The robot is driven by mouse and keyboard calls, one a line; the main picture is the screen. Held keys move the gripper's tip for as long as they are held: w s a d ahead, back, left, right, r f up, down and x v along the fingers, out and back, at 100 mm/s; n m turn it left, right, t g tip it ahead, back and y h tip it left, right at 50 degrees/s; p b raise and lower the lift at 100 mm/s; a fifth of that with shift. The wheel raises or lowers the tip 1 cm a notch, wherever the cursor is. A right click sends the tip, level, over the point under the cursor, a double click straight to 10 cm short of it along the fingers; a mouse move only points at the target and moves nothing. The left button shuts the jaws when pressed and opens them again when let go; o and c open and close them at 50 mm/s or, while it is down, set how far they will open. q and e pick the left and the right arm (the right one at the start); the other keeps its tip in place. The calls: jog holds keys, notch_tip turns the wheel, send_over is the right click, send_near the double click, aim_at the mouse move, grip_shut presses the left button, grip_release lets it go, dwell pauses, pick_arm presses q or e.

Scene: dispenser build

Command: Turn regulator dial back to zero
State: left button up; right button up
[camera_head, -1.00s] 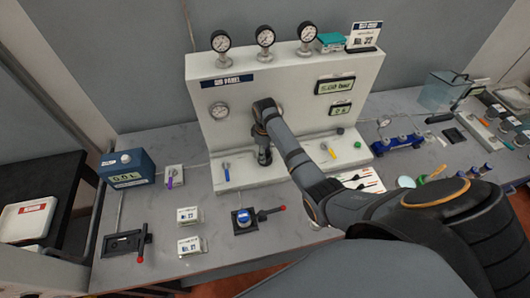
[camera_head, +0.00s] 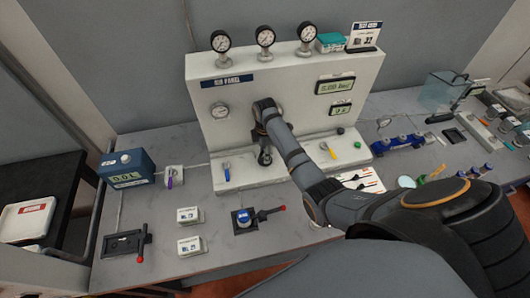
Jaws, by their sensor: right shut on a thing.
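A white gas panel (camera_head: 226,98) stands upright on the grey bench. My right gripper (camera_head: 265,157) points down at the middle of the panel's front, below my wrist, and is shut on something. The regulator dial is hidden behind my gripper and wrist, so its setting cannot be read. A green pressure display (camera_head: 335,86) on the panel seems to read about 5.00 bar. A smaller green display (camera_head: 340,109) sits below it. A round gauge (camera_head: 219,110) is at the panel's left. My left gripper is not in view.
A blue-handled valve (camera_head: 226,171) and a yellow-handled valve (camera_head: 330,152) sit on the panel's ledge, either side of my gripper. A blue box (camera_head: 127,165) stands left. Three gauges (camera_head: 264,37) top the panel.

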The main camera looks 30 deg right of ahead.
jog(key=shift+w+r, duration=0.1)
jog(key=shift+r, duration=0.05)
jog(key=o, duration=1.2)
jog(key=shift+c, duration=0.2)
notch_tip(320, 180, up, 12)
